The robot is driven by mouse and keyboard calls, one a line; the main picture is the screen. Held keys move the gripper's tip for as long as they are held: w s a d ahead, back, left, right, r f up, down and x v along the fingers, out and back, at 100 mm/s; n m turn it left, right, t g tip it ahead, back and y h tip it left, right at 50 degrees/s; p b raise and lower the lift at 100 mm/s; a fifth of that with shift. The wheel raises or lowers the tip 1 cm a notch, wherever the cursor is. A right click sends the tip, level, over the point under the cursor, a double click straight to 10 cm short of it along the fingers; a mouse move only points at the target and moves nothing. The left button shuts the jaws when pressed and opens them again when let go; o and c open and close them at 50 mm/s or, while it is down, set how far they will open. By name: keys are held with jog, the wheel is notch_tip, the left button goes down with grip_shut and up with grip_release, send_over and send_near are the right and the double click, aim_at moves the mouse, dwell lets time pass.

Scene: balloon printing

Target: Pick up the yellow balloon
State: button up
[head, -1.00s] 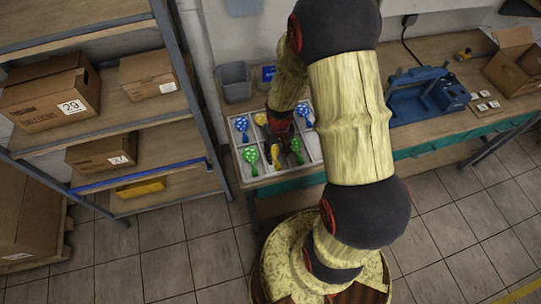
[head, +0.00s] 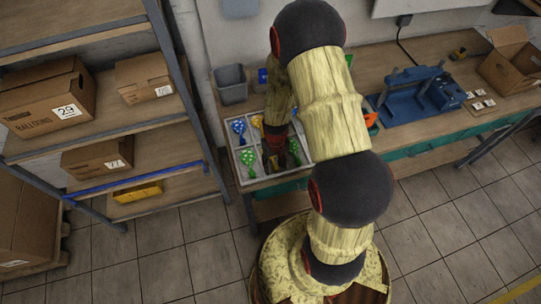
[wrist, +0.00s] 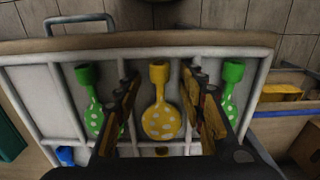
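A yellow balloon (wrist: 161,118) with pale spots lies in the middle of a divided tray (wrist: 205,42), its neck toward the top of the wrist view. My gripper (wrist: 158,88) is open, with one finger on each side of this balloon and gaps showing between. Whether the fingers are level with it or above it, I cannot tell. In the head view my gripper (head: 275,160) reaches down into the tray (head: 287,171) and hides this balloon. Another yellow balloon (head: 257,121) shows in the back row.
Green balloons lie left (wrist: 92,100) and right (wrist: 231,92) of the yellow one, close outside my fingers. A blue balloon (head: 239,126) is at the back left. A grey bin (head: 231,84) stands behind the tray. A shelf (head: 150,135) is to the left; a blue device (head: 418,92) is to the right.

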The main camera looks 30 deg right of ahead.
jog(key=shift+c, duration=1.3)
jog(key=c, duration=0.4)
jog(key=shift+c, duration=0.4)
jog(key=shift+r, duration=0.2)
